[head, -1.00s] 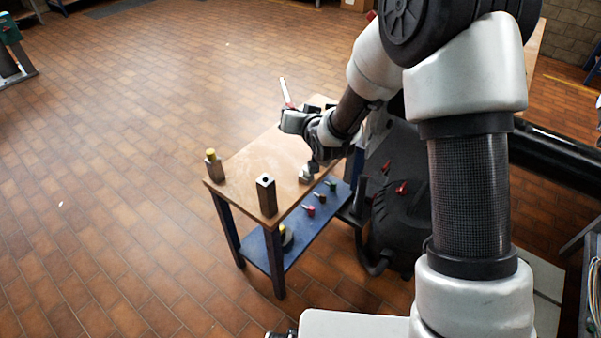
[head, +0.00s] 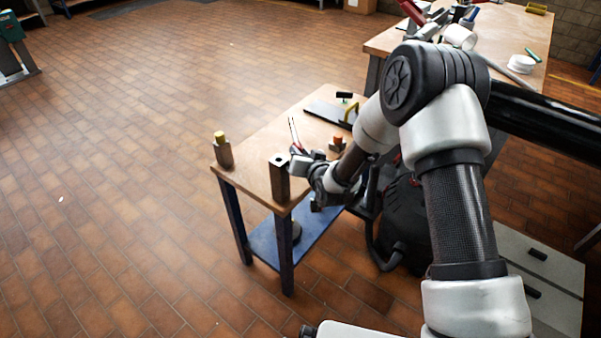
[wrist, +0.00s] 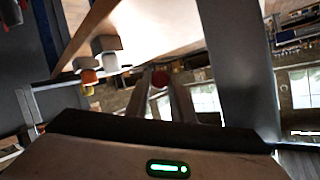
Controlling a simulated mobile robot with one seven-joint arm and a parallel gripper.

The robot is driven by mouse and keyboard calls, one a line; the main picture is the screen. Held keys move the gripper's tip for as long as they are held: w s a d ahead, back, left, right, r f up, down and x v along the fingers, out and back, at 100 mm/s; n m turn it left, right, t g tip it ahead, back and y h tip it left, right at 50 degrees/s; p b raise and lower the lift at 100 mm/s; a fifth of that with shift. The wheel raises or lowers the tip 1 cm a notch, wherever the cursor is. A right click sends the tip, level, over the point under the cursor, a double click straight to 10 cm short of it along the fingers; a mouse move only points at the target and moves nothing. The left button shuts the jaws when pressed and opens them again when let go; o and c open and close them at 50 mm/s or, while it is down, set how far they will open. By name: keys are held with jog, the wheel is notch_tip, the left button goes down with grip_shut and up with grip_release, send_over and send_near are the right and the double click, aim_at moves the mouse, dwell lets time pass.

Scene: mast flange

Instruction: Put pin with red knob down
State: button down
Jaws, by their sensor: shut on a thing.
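The red knob of the pin (wrist: 160,78) shows between the fingertips of my gripper (wrist: 165,90) in the wrist view. The pin's shaft is hard to make out. In the head view my gripper (head: 294,135) is over the small wooden-topped table, its fingers pointing up, with a bit of red between them. It is shut on the pin, just right of and behind a dark square post (head: 280,180) with a hole in its top. In the wrist view a large grey upright (wrist: 235,65) is close on the right.
A post with a yellow knob (head: 222,150) stands at the table's left corner. A cluttered workbench (head: 385,42) stands behind.

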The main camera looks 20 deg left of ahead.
notch_tip(320, 180, down, 7)
jog(key=shift+b, duration=0.7)
